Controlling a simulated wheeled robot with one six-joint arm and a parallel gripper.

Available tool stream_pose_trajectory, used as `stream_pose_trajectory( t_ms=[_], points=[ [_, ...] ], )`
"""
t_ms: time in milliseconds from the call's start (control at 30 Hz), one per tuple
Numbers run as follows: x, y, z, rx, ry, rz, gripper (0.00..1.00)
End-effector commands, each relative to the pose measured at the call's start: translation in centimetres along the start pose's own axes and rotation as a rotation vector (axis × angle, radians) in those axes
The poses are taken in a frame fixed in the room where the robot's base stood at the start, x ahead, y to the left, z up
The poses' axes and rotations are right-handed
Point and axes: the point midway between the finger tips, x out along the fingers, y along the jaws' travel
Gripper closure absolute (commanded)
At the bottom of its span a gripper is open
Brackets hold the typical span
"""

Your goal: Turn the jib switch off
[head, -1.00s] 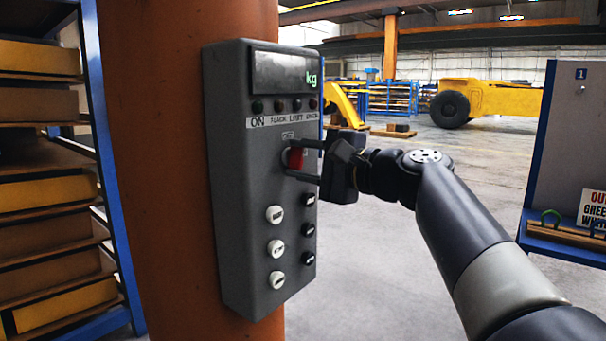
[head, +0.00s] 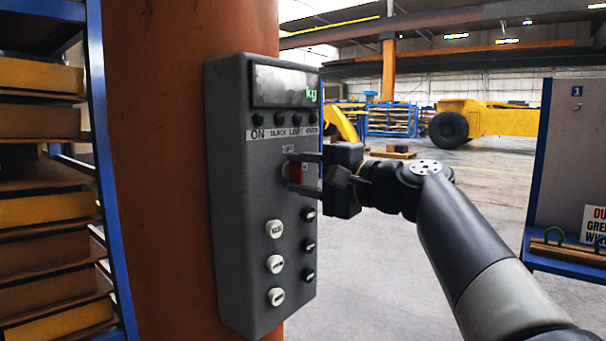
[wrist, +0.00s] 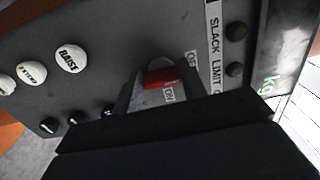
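The red jib switch knob (head: 296,172) sits on the grey control box (head: 228,215), below the label strip. In the wrist view the red knob (wrist: 160,76) lies between an ON label (wrist: 169,94) and another small label (wrist: 192,58), partly hidden. My gripper (head: 300,174) reaches in from the right, with one finger above and one below the knob. The knob fills the gap, so the fingers look shut on it. They hide part of the knob, and I cannot tell which position it points to.
The box is on an orange column (head: 155,180). White buttons (head: 275,229) and black buttons (head: 309,245) lie below the knob, lamps (head: 258,117) and a display with green "kg" (head: 285,82) above. A shelf rack (head: 45,210) stands left, a blue-edged board (head: 570,150) right.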

Motion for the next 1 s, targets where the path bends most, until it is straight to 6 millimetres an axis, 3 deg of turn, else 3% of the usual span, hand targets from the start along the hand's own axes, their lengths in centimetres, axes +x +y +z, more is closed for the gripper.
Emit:
stream_pose_trajectory(
  t_ms=[233, 567, 1000],
  points=[
    [0.0, 0.0, 0.0, 0.002, 0.0, -0.001, 0.4],
    [-0.6, -0.1, -0.1, 0.002, 0.003, -0.002, 0.4],
    [-8.0, 0.0, -0.1, 0.001, 0.006, -0.001, 0.4]
  ],
)
